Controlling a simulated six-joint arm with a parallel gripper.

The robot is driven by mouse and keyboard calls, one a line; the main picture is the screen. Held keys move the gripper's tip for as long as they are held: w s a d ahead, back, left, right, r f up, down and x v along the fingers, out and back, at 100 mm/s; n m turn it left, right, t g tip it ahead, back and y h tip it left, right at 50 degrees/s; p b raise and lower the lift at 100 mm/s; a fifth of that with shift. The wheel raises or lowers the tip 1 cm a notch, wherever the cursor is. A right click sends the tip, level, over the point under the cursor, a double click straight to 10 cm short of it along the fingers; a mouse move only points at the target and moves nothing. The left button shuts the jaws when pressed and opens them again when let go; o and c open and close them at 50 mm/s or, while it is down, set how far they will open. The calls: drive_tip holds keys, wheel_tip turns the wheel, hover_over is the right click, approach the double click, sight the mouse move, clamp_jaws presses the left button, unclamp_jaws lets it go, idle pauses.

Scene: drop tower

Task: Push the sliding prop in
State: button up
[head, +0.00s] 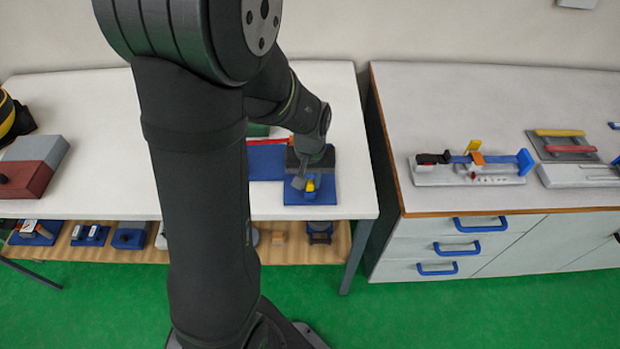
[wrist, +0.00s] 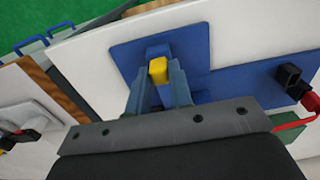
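A small yellow block (wrist: 158,70) stands on a blue piece that rises from a blue base plate (wrist: 195,45); I take this to be the sliding prop. In the head view the yellow block (head: 310,185) shows near the front of the blue plate (head: 328,192). My gripper (wrist: 159,84) is right at it, with one grey-blue finger on each side in the wrist view. The fingers stand apart about as wide as the block; whether they touch it I cannot tell. In the head view my gripper (head: 300,180) points down over the plate.
A black block (wrist: 290,76) with a red piece sits on a blue strip beside the plate. A grey-and-red box (head: 30,168) stands at the table's left. Across a gap at right, a drawer cabinet (head: 480,240) carries several devices. My arm hides part of the table.

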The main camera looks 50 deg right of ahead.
clamp_jaws()
drive_tip(key=shift+w+d, duration=1.95)
drive_tip(key=o, duration=0.7)
unclamp_jaws()
drive_tip(key=shift+c, duration=0.2)
wheel_tip(320, 180, up, 18)
drive_tip(key=shift+f, duration=0.25)
drive_tip(key=shift+f, duration=0.15)
